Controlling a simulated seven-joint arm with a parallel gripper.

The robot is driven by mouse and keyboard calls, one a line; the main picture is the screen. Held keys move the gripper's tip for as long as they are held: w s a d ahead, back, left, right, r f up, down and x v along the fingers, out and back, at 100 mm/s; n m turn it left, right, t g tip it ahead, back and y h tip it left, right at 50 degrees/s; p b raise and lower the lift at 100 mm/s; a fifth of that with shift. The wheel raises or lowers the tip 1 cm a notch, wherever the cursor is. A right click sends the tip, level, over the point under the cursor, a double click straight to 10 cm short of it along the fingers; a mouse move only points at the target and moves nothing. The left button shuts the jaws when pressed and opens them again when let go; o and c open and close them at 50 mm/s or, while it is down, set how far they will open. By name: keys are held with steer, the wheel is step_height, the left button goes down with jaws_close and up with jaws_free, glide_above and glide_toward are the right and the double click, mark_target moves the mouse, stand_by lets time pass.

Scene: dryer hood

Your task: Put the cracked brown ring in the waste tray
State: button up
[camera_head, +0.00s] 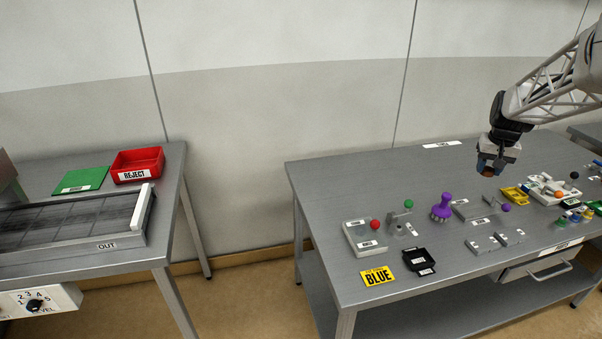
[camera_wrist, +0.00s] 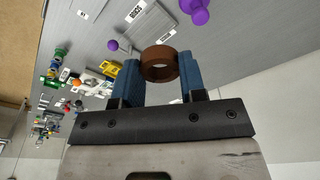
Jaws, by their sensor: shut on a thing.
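My gripper (camera_head: 491,165) hangs above the back part of the right-hand table. In the wrist view its blue fingers are shut on the brown ring (camera_wrist: 159,75), one finger on each side, with the ring's opening visible between the tips. The brown ring (camera_head: 484,171) shows only as a small patch under the gripper in the head view. I cannot make out a crack. A small black tray (camera_head: 408,254) with a white label, too small to read surely, stands near the table's front left, to the left of and nearer than my gripper. It looks empty.
A purple knobbed piece (camera_head: 441,207), a red-ball fixture (camera_head: 364,238) and a green-ball fixture (camera_head: 403,222) stand near the tray. A yellow BLUE card (camera_head: 377,276) lies left of it. A red REJECT bin (camera_head: 137,165) is on the separate left table. The table's back left is clear.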

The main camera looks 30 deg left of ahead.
steer(key=s+a+f+n, duration=0.1)
steer(key=s+a+n, duration=0.2)
steer(key=s+a, duration=0.8)
steer(key=s+a+f+n+y, duration=0.1)
steer(key=s+a+n, duration=0.25)
steer(key=a, duration=1.65)
steer(key=s+a+f+n, duration=0.1)
steer(key=s+a+n, duration=0.4)
steer(key=a, duration=1)
steer(key=s+a+f+n+g, duration=0.1)
steer(key=s+a+n, duration=0.1)
steer(key=s+a, duration=0.8)
steer(key=s+a+f+n+g, duration=0.1)
steer(key=s+a+n, duration=0.1)
steer(key=s+a, duration=0.75)
steer(key=s+a+n, duration=0.2)
steer(key=s+a, duration=0.1)
steer(key=s, duration=1)
steer(key=s+a+f+n, duration=0.1)
steer(key=s+a+n, duration=0.2)
steer(key=s, duration=1)
steer(key=shift+a+f, duration=0.15)
steer(key=shift+a, duration=0.65)
glide_above(113, 220)
steer(key=shift+w+d+f, duration=0.1)
steer(key=shift+d+f, duration=0.15)
steer(key=shift+f, duration=0.5)
steer(key=shift+f, duration=1.75)
